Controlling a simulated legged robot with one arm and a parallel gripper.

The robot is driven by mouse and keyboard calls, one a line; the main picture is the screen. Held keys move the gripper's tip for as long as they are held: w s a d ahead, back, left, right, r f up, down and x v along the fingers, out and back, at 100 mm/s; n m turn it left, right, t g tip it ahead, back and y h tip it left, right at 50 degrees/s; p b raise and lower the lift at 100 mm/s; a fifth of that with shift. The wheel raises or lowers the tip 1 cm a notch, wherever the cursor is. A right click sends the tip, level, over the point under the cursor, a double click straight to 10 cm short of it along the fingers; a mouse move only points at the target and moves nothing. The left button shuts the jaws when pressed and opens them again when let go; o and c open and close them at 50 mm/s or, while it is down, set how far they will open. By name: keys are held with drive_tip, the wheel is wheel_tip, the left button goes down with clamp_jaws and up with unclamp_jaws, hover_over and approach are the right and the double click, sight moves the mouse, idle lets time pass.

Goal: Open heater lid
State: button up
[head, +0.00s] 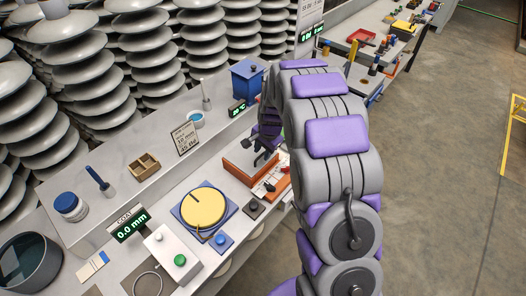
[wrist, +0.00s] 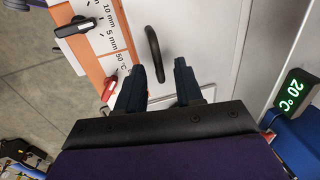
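In the wrist view, a black curved handle (wrist: 153,50) stands on a pale grey panel (wrist: 205,50), which looks like the heater lid. My gripper (wrist: 160,66) is open, with its two dark fingers apart. The handle's near end shows between the fingers; I cannot tell how far it is from them in depth, and no grip on it shows. In the head view, my gripper (head: 267,140) is small and dark, over the orange-sided unit (head: 240,171) on the bench. My arm hides part of that unit and the bench behind it.
An orange strip beside the panel has a black lever (wrist: 75,27), a red lever (wrist: 112,83) and printed labels. A green display (wrist: 290,95) reads 20 °C. A yellow disc (head: 204,207) and blue box (head: 248,80) stand nearby. Open floor (head: 440,180) lies right.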

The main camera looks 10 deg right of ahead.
clamp_jaws()
idle(0.3)
idle(1.2)
